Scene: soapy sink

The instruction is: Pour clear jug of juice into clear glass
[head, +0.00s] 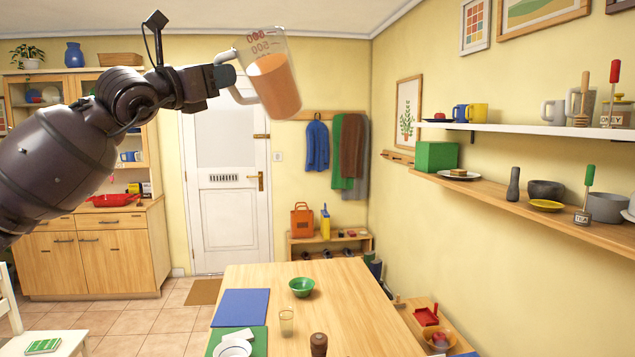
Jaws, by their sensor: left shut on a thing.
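The clear jug (267,75) holds orange juice and has red measuring marks near its rim. My right gripper is not in view.
The wooden table (340,310) also bears a green bowl (302,287), a blue mat (241,307), a white bowl (233,348) on a green mat and a brown grinder (318,344). The table's right side is clear. Shelves (540,206) line the right wall.

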